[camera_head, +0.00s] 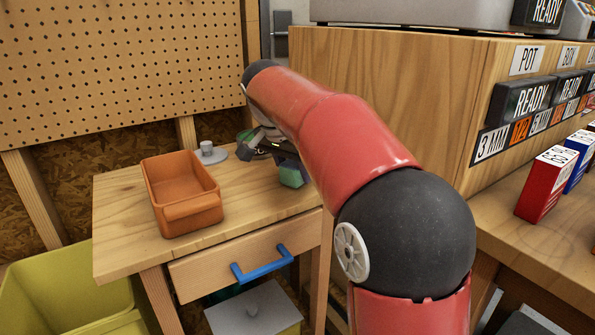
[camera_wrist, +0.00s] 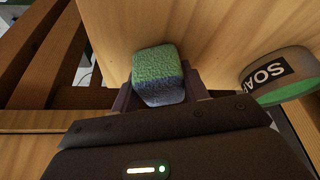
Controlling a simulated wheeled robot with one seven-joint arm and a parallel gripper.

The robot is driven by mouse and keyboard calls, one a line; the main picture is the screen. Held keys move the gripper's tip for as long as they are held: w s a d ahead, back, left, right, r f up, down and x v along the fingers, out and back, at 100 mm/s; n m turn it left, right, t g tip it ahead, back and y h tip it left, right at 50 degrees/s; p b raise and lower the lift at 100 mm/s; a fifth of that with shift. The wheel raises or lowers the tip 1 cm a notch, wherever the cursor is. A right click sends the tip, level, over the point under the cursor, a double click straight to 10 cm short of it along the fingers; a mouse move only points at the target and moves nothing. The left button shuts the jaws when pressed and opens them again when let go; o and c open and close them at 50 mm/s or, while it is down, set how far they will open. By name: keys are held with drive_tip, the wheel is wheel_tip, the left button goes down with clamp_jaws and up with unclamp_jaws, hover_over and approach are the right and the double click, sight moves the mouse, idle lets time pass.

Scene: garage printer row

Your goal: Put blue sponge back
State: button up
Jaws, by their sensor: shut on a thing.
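The sponge (camera_wrist: 158,72) is a small block, green on one side and blue on the other. It sits between the fingers of my gripper (camera_wrist: 160,92), which is shut on it. In the head view the sponge (camera_head: 292,175) shows as a small teal block at the right side of the small wooden table (camera_head: 125,220), below my gripper (camera_head: 284,158). I cannot tell whether it touches the tabletop. My arm hides part of that area.
An orange bin (camera_head: 182,200) stands on the table. A grey round lidded thing (camera_head: 208,150) is behind it. A round container marked "SOA" (camera_wrist: 272,78) is close to the right of my gripper. A tall wooden cabinet (camera_head: 400,90) stands at right. The drawer has a blue handle (camera_head: 262,266).

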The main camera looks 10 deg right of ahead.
drive_tip(key=shift+f, duration=0.15)
drive_tip(key=o, duration=1)
drive_tip(key=shift+c, duration=0.2)
drive_tip(key=p+v, duration=0.1)
drive_tip(key=v, duration=1.1)
drive_tip(key=s+d+f+n+t+y, duration=0.1)
drive_tip(key=s+f+n, duration=0.4)
drive_tip(key=s+f, duration=0.5)
drive_tip(key=s+d+f+n+t+y, duration=0.1)
drive_tip(key=s+f+n, duration=0.4)
drive_tip(key=s+f, duration=0.6)
drive_tip(key=s+d+y, duration=0.1)
drive_tip(key=s, duration=0.3)
drive_tip(key=shift+s+d+f+t, duration=0.3)
drive_tip(key=shift+s+d+f, duration=0.05)
